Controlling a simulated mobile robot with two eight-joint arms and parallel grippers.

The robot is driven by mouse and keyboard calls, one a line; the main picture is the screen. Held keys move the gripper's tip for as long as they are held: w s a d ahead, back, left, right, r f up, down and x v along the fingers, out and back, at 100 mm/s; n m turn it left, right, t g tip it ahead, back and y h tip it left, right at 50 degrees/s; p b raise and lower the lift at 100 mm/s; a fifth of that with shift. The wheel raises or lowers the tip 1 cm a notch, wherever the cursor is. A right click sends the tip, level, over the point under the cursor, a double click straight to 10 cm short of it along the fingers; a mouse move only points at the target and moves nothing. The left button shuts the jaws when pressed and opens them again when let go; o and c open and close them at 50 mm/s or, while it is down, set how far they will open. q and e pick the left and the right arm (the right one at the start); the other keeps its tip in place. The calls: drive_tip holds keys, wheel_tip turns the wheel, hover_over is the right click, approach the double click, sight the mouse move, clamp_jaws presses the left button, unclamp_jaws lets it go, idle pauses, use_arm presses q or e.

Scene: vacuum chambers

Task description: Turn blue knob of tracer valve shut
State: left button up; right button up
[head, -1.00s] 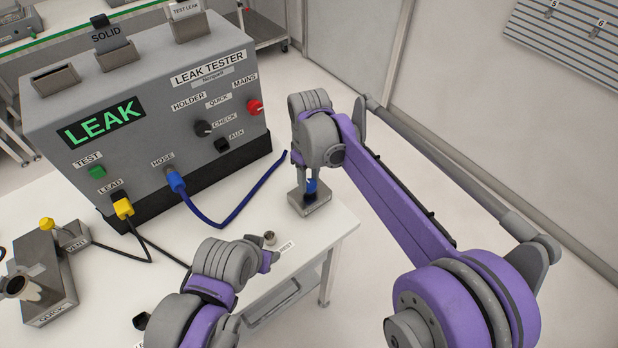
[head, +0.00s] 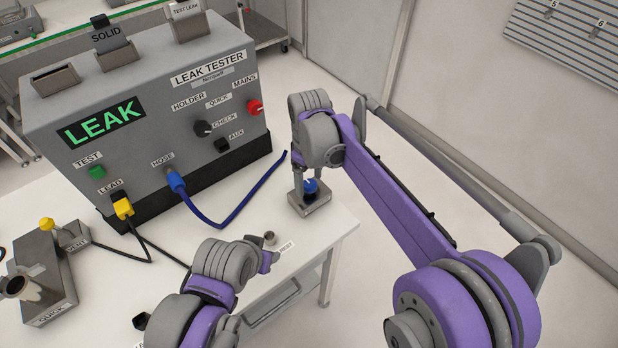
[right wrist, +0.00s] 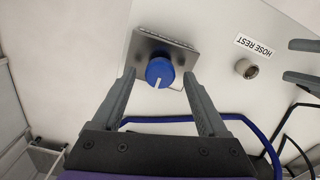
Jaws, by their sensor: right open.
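The blue knob (head: 310,186) sits on a small grey metal valve block (head: 312,209) near the table's right corner. In the right wrist view the round knob (right wrist: 160,72) bears a white pointer line running down and slightly left. My right gripper (right wrist: 159,75) is open, one finger on each side of the knob with gaps showing. In the head view it (head: 309,187) comes down on the block from above.
The leak tester (head: 150,120) stands behind, its display reading LEAK. A blue hose (head: 228,218) curves from its HOSE port to near the valve. The hose rest (head: 269,238) stands left of the block. A quick fixture (head: 45,280) is at far left.

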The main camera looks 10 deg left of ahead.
sight(311, 183)
wheel_tip(311, 183, up, 11)
drive_tip(key=shift+p, duration=0.3)
drive_tip(key=shift+f, duration=0.1)
idle(0.4)
drive_tip(key=s+d+f+m+t, duration=0.1)
drive_tip(key=s+d+m, duration=0.25)
drive_tip(key=d, duration=0.65)
drive_tip(key=s+d+f+m+t, duration=0.2)
drive_tip(key=s+d+m, duration=0.15)
drive_tip(key=d, duration=0.55)
drive_tip(key=s+d+f+m+t, duration=0.2)
drive_tip(key=s+d+f+m, duration=0.4)
drive_tip(key=s+d+f, duration=0.3)
drive_tip(key=s+d, duration=0.2)
drive_tip(key=s, duration=0.1)
drive_tip(key=shift+s+d+f+t, duration=0.15)
drive_tip(key=shift+s+f+t, duration=0.15)
drive_tip(key=shift+s, duration=0.1)
